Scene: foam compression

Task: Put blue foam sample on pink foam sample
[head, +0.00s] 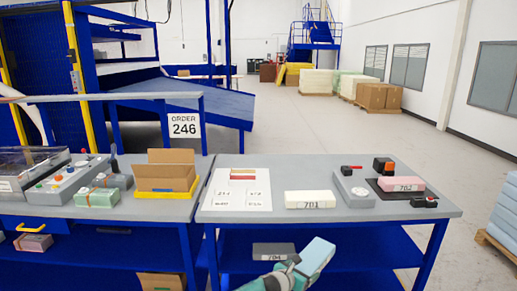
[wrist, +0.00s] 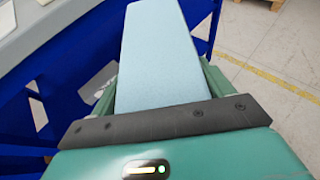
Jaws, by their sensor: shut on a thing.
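The blue foam sample (head: 316,258) is a light blue block in front of the table in the head view, tilted. My gripper (head: 290,268) is shut on it. In the wrist view the blue foam sample (wrist: 160,55) sticks out between the gripper's fingers. The pink foam sample (head: 401,184) lies on a dark plate at the right end of the tabletop, labelled with a number. My gripper is below and to the left of it, apart from it. The hidden part of the blue sample is inside the gripper.
A cream foam block (head: 311,199) lies on the tabletop (head: 290,170). A grey device (head: 353,188) stands just left of the pink sample, with small black and orange items around it. A grey block (head: 273,251) sits on the blue lower shelf.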

